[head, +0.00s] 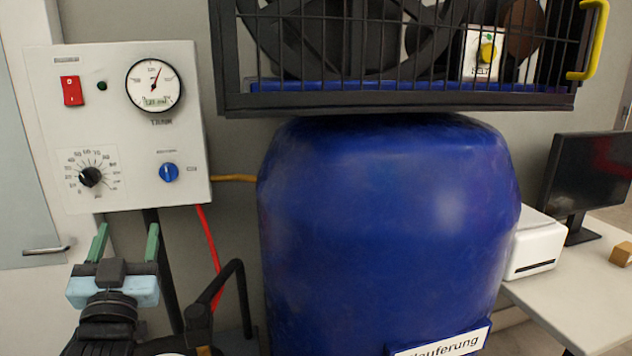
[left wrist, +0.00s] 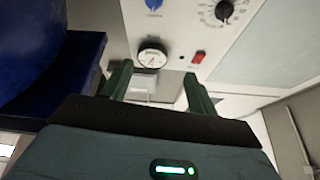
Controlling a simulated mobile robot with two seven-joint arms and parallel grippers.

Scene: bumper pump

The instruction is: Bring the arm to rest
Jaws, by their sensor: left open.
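My left gripper (head: 124,243) is at the lower left of the head view, just below the white control panel (head: 135,190). Its two green fingers point up and stand apart with nothing between them. In the left wrist view the fingers (left wrist: 157,88) are also spread and empty, with the panel (left wrist: 190,30) beyond them. The panel carries a red switch (head: 72,91), a round gauge (head: 154,86), a black dial (head: 90,177) and a blue knob (head: 169,173). I cannot tell the exact gap between fingertips and panel. My right gripper is not in view.
A big blue drum (head: 385,225) stands right of the gripper, under a black cage (head: 400,103) with a yellow handle (head: 588,40). A red hose (head: 209,250) hangs below the panel. A desk (head: 590,300) with a monitor (head: 588,175) and white box (head: 537,245) is at right.

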